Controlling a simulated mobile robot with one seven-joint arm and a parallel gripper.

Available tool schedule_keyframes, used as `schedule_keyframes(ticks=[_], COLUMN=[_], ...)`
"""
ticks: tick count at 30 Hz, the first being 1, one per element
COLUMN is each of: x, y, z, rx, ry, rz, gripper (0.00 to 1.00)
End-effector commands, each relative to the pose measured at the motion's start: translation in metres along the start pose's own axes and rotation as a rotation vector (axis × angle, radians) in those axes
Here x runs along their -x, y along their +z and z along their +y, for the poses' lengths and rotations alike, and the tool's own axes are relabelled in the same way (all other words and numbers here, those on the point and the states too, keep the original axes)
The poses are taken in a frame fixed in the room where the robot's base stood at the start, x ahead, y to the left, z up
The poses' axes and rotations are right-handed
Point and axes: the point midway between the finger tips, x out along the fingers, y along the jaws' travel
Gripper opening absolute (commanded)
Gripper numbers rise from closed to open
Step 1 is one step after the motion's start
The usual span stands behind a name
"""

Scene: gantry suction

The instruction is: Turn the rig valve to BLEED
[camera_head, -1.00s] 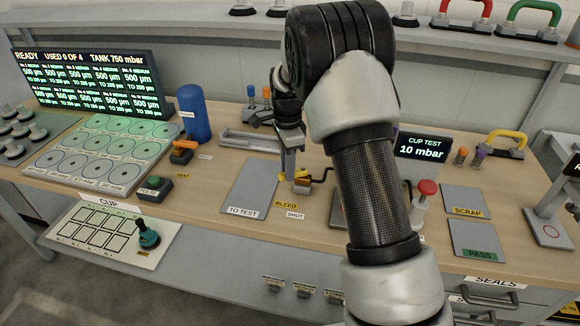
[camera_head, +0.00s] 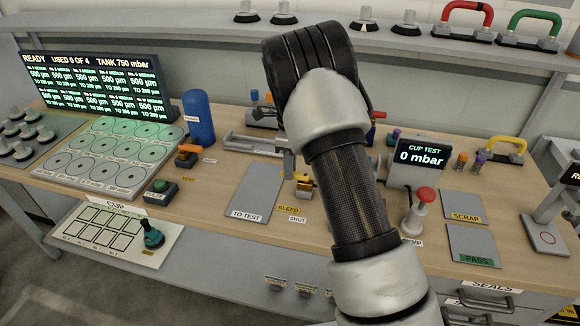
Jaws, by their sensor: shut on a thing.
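The rig valve (camera_head: 304,184) is a small yellow and brass fitting on the bench, partly hidden by my arm. A yellow BLEED label (camera_head: 288,209) and a white SHUT label (camera_head: 297,220) lie in front of it. My gripper (camera_head: 289,170) is pointed down at the valve's left side, largely covered by my wrist and forearm. It is shut on the valve's handle; the contact and the handle's exact angle are hard to see. The CUP TEST display (camera_head: 420,158) reads 0 mbar.
The TO TEST plate (camera_head: 254,192) lies bare left of the valve. A red-topped plunger (camera_head: 424,197) stands to the right, by the SCRAP plate (camera_head: 464,204) and PASS plate (camera_head: 472,243). A blue tank (camera_head: 198,118) and an orange-handled valve (camera_head: 189,154) stand to the left.

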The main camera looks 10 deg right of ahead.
Motion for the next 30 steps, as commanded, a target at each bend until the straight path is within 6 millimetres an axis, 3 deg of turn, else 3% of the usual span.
schedule_keyframes(ticks=[11,12,15,25,30], x=[0.001,0.001,0.001,0.003,0.025], y=[0.000,0.000,0.000,0.000,0.000], z=[-0.002,-0.002,-0.002,-0.001,-0.002], rx=[-0.011,-0.011,-0.010,-0.007,-0.007], ry=[-0.004,-0.004,-0.003,-0.001,-0.004], rz=[-0.002,-0.002,-0.002,-0.001,-0.002], gripper=[0.00,0.24,0.38,0.38,0.38])
